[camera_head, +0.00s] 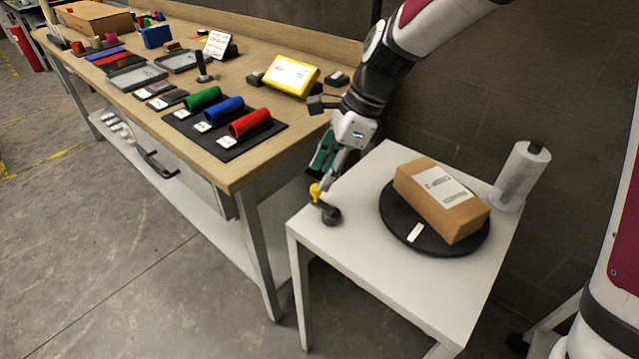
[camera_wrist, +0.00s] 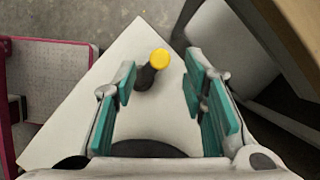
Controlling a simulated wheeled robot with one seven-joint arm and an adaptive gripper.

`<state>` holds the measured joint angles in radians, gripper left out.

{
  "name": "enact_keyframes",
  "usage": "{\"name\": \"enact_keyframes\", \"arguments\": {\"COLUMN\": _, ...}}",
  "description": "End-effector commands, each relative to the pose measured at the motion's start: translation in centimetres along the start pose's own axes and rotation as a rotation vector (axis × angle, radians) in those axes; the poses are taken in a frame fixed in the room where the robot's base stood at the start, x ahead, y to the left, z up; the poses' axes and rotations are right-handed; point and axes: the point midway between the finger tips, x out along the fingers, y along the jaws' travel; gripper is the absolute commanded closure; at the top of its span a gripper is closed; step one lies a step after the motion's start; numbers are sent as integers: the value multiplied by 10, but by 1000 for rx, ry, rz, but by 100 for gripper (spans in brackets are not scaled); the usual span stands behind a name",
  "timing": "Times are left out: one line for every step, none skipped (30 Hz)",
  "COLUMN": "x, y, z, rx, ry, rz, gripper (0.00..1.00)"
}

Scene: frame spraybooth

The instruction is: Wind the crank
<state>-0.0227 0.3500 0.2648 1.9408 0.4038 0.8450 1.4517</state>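The crank (camera_head: 331,214) is a black arm with a yellow knob (camera_head: 315,192), at the left corner of a small white table (camera_head: 360,265). In the wrist view the yellow knob (camera_wrist: 160,58) stands up, with the crank's black part (camera_wrist: 147,77) below and to its left. My gripper (camera_head: 325,172) points down over this corner, just above the knob. In the wrist view its teal finger pads are spread wide and empty (camera_wrist: 160,80). The knob shows in the gap between them, near the fingertips. I cannot tell whether a finger touches it.
A black turntable (camera_head: 398,233) on the white table bears a cardboard box (camera_head: 430,190). A wrapped roll (camera_head: 521,178) stands behind it. The long wooden workbench (camera_head: 235,168) at left holds coloured rolls on a black mat (camera_head: 260,143) and a yellow device (camera_head: 290,76).

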Motion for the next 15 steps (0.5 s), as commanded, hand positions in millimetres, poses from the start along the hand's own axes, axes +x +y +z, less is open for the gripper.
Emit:
{"name": "enact_keyframes", "arguments": {"x": 10, "y": 0, "z": 0, "rx": -1, "ry": 0, "rz": 3, "gripper": 61}}
{"name": "enact_keyframes", "arguments": {"x": 14, "y": 0, "z": 0, "rx": -1, "ry": 0, "rz": 2, "gripper": 61}}
{"name": "enact_keyframes", "arguments": {"x": 19, "y": 0, "z": 0, "rx": -1, "ry": 0, "rz": 1, "gripper": 61}}
{"name": "enact_keyframes", "arguments": {"x": 23, "y": 0, "z": 0, "rx": -1, "ry": -1, "rz": 2, "gripper": 61}}
{"name": "enact_keyframes", "arguments": {"x": 26, "y": 0, "z": 0, "rx": -1, "ry": 0, "rz": 2, "gripper": 61}}
{"name": "enact_keyframes", "arguments": {"x": 29, "y": 0, "z": 0, "rx": -1, "ry": 0, "rz": 1, "gripper": 61}}
{"name": "enact_keyframes", "arguments": {"x": 31, "y": 0, "z": 0, "rx": -1, "ry": 0, "rz": 0, "gripper": 61}}
{"name": "enact_keyframes", "arguments": {"x": 33, "y": 0, "z": 0, "rx": -1, "ry": 0, "rz": 0, "gripper": 61}}
{"name": "enact_keyframes", "arguments": {"x": 34, "y": 0, "z": 0, "rx": -1, "ry": 0, "rz": 0, "gripper": 61}}
{"name": "enact_keyframes", "arguments": {"x": 35, "y": 0, "z": 0, "rx": -1, "ry": 0, "rz": 0, "gripper": 61}}
{"name": "enact_keyframes", "arguments": {"x": 36, "y": 0, "z": 0, "rx": -1, "ry": 0, "rz": 0, "gripper": 61}}
{"name": "enact_keyframes", "arguments": {"x": 37, "y": 0, "z": 0, "rx": -1, "ry": 0, "rz": 0, "gripper": 61}}
{"name": "enact_keyframes", "arguments": {"x": 37, "y": 0, "z": 0, "rx": -1, "ry": 0, "rz": -1, "gripper": 61}}
{"name": "enact_keyframes", "arguments": {"x": 37, "y": 0, "z": 0, "rx": -1, "ry": 0, "rz": -1, "gripper": 61}}
{"name": "enact_keyframes", "arguments": {"x": 37, "y": 0, "z": 0, "rx": -1, "ry": 0, "rz": -1, "gripper": 61}}
